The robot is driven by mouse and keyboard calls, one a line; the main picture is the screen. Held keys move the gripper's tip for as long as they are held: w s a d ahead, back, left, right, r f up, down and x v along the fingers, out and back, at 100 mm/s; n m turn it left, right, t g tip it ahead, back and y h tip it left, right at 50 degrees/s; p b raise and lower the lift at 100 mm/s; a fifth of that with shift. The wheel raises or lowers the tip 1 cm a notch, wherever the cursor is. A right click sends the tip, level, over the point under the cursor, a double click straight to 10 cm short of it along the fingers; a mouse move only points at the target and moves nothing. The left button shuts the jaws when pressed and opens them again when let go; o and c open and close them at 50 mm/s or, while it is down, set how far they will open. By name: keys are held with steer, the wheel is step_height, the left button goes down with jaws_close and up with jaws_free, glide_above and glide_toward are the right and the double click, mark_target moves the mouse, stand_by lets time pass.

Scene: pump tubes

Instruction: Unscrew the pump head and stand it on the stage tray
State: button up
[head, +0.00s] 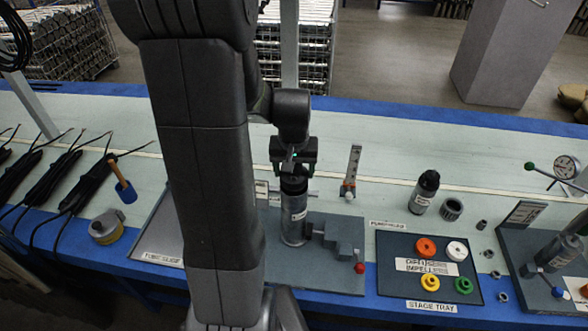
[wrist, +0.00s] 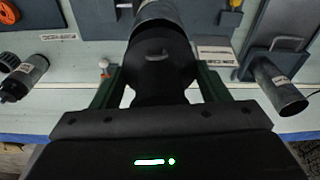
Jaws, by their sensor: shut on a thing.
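The grey pump tube (head: 293,218) stands upright in the clamp fixture (head: 335,275) at the middle of the bench. Its black pump head (head: 294,184) is on top. My gripper (head: 294,167) is above the tube and shut on the pump head. In the wrist view the black head (wrist: 160,72) sits between the green fingers of my gripper (wrist: 157,85), in line with the grey tube (wrist: 158,14). The thread between head and tube is hidden. The dark stage tray (head: 387,262) lies to the right, holding orange, white, yellow and green impeller rings.
A second black-capped tube (head: 424,192) and a dark ring (head: 452,209) stand behind the tray. A red-knobbed handle (head: 360,268) sticks out of the fixture. A gauge fixture (head: 545,245) is at the far right.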

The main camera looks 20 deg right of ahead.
steer(key=shift+r, duration=0.15)
steer(key=shift+r+p, duration=1.2)
steer(key=shift+r, duration=0.3)
